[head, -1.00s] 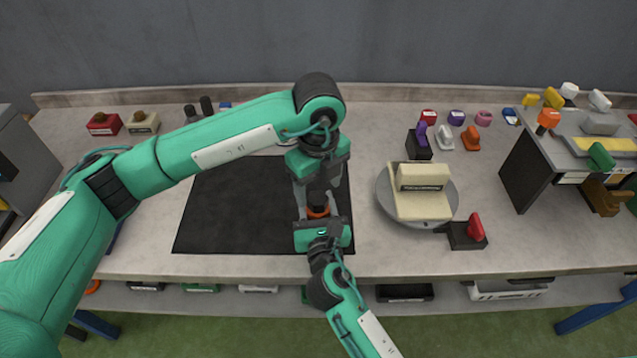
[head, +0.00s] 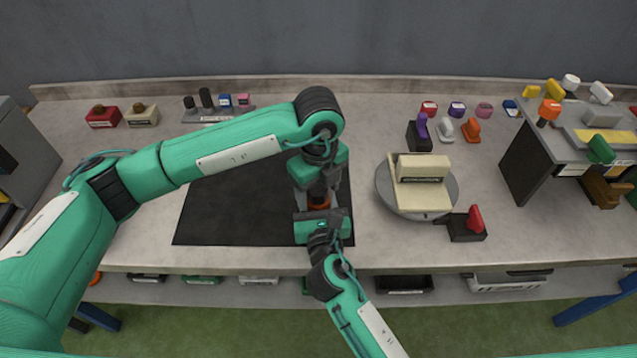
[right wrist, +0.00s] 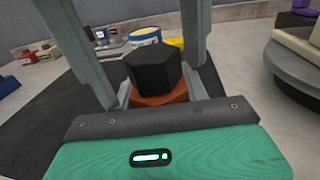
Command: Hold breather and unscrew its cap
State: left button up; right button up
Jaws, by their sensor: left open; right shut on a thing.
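The breather has an orange body (head: 318,207) with a black hexagonal cap (right wrist: 154,68) on top, and stands upright over the dark mat. My right gripper (head: 320,211) is shut on the orange body from the front; its fingers flank the body (right wrist: 158,98) in the right wrist view. My left gripper (head: 318,194) points down from above and is open. In the right wrist view its two fingers stand on either side of the cap, with gaps visible between them and the cap. In the head view the cap is hidden by the left gripper.
The dark mat (head: 230,215) is mostly clear. A round turntable (head: 451,199) with a cream fixture stands to the right, beside a black block with a red part (head: 474,219). A shelf unit (head: 527,165) stands far right. Small parts line the back.

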pick_arm(q)
jog(key=c, duration=1.2)
jog(key=n, duration=0.3)
jog(key=shift+c, duration=0.3)
jog(key=shift+w+n, duration=0.1)
jog(key=shift+n, duration=1.5)
jog(key=shift+n, duration=0.6)
jog(key=shift+r, duration=1.65)
